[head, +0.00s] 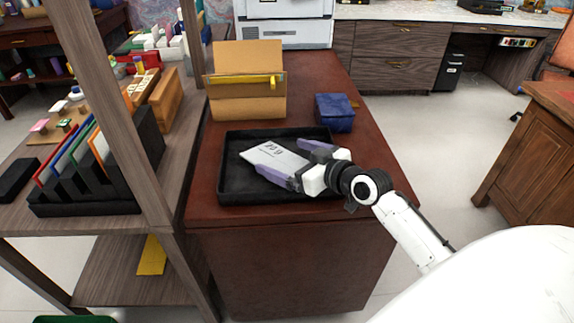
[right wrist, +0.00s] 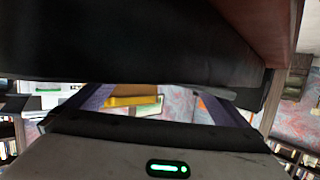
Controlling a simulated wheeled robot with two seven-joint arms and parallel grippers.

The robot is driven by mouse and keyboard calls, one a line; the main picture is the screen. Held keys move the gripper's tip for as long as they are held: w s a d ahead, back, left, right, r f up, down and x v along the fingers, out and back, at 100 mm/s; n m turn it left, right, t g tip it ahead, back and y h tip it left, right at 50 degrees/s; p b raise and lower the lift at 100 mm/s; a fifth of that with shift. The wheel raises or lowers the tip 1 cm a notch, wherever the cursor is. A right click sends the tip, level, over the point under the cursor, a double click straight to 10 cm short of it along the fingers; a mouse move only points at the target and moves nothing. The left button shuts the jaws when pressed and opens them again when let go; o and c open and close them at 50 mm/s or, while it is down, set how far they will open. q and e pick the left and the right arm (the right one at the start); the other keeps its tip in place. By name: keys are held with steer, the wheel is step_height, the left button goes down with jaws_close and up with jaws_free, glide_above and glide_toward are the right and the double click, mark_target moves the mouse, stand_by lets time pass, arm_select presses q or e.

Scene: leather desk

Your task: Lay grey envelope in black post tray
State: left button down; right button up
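The pale grey envelope (head: 268,155), with dark writing on it, lies inside the black post tray (head: 229,185), angled across its middle. My right gripper (head: 281,156) reaches in from the right over the tray. Its two purple fingers are spread wide, one on the far side and one on the near side of the envelope. The envelope's right end is partly hidden by the gripper. In the right wrist view the fingers (right wrist: 160,104) stand apart, and the dark tray (right wrist: 120,45) fills the top. I cannot make out the envelope there. My left gripper is not in view.
A tan cardboard box (head: 248,100) with a yellow item stands behind the tray. A dark blue box (head: 334,112) sits behind its right corner. A wooden shelf post (head: 115,110) rises at the left, beside a black file rack (head: 85,200). The desk behind the boxes is clear.

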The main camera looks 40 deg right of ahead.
steer(key=shift+s, duration=0.1)
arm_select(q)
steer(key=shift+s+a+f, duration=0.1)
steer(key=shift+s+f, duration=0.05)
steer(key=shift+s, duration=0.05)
arm_select(e)
steer(key=v, duration=1)
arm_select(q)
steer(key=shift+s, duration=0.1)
arm_select(e)
steer(key=shift+s, duration=0.1)
